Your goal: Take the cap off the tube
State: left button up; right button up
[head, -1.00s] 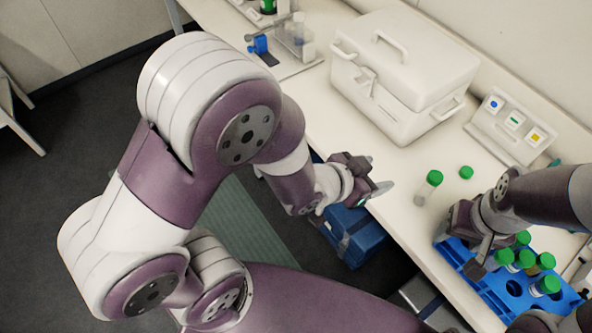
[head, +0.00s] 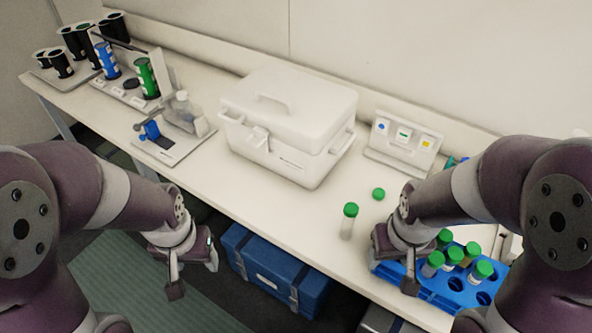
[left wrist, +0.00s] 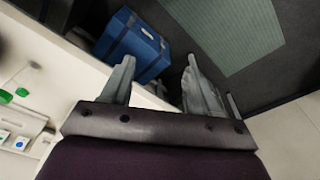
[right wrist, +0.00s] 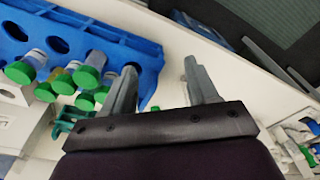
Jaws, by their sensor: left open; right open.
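A clear tube with a green cap (head: 350,211) stands upright on the bench, left of the blue rack (head: 445,298). A separate green cap (head: 378,194) lies on the bench behind it. Several green-capped tubes (head: 453,255) stand in the rack. My left gripper (head: 193,277) is open and empty, off the bench's front edge; its fingers (left wrist: 155,78) point toward the floor and a blue case. My right gripper (head: 398,268) is open and empty by the rack's left end, right of the lone tube; in the right wrist view nothing is between its fingers (right wrist: 162,80).
A white cooler box (head: 285,130) stands at mid-bench. Bottles and holders (head: 125,80) fill the far left. A blue case (head: 275,270) sits below the bench. Bare bench lies left of the lone tube.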

aim_at(347, 227)
jog(key=i+j+z, duration=0.15)
jog(key=j, duration=0.45)
jog(key=i+j+z, duration=0.15)
jog(key=j, duration=0.45)
jog(key=j+z, duration=0.2)
jog(key=j, duration=0.4)
jog(key=i+z, duration=0.15)
jog(key=z, duration=0.3)
jog(key=i+z, duration=0.1)
jog(key=z, duration=0.35)
jog(key=i+j+z, duration=0.1)
jog(key=z, duration=0.4)
jog(key=i+j+z, duration=0.15)
jog(key=z, duration=0.3)
